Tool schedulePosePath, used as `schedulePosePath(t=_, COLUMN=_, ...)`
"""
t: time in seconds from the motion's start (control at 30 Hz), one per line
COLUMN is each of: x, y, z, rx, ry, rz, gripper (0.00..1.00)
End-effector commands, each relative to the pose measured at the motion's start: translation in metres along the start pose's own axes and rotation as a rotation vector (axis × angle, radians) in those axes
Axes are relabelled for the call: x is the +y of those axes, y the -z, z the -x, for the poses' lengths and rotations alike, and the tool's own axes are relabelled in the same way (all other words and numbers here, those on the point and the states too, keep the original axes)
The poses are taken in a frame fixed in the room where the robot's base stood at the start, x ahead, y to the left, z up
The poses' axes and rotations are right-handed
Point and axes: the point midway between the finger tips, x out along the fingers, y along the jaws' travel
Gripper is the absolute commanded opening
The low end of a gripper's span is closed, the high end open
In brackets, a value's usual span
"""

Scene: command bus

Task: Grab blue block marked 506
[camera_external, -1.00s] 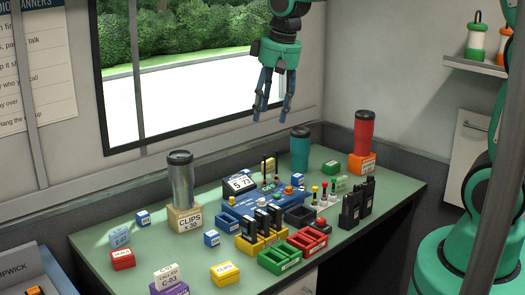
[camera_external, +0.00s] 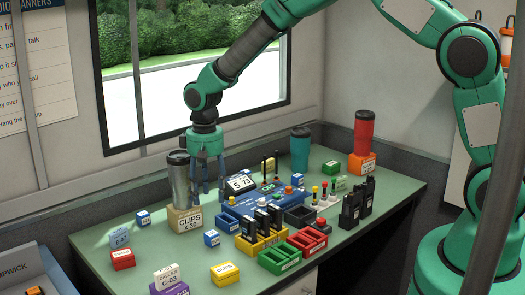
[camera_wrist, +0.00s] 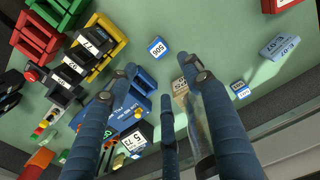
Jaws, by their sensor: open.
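The blue block marked 506 (camera_wrist: 158,47) lies on the green tabletop, with its white label readable in the wrist view. My gripper (camera_external: 207,198) is open and empty, above the table and close to the steel tumbler, up and left of that block in the picture. In the wrist view the spread fingers of my gripper (camera_wrist: 160,78) frame bare table, with the 506 block beyond their tips.
A blue console (camera_external: 262,203) and yellow rack (camera_external: 262,240) stand right of the block. Another small blue block (camera_external: 143,218) lies farther left. Bare table surrounds the 506 block.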

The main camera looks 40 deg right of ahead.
Motion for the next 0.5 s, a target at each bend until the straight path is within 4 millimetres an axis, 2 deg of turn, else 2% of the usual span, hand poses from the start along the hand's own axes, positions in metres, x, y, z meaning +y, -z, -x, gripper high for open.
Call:
schedulePosePath(t=0.1, x=-0.0021, y=0.0008, z=-0.0058, rx=-0.004, ry=-0.001, rz=0.000, gripper=0.50)
schedulePosePath(t=0.5, x=-0.0018, y=0.0007, z=-0.0083, rx=-0.004, ry=-0.001, rz=0.000, gripper=0.50)
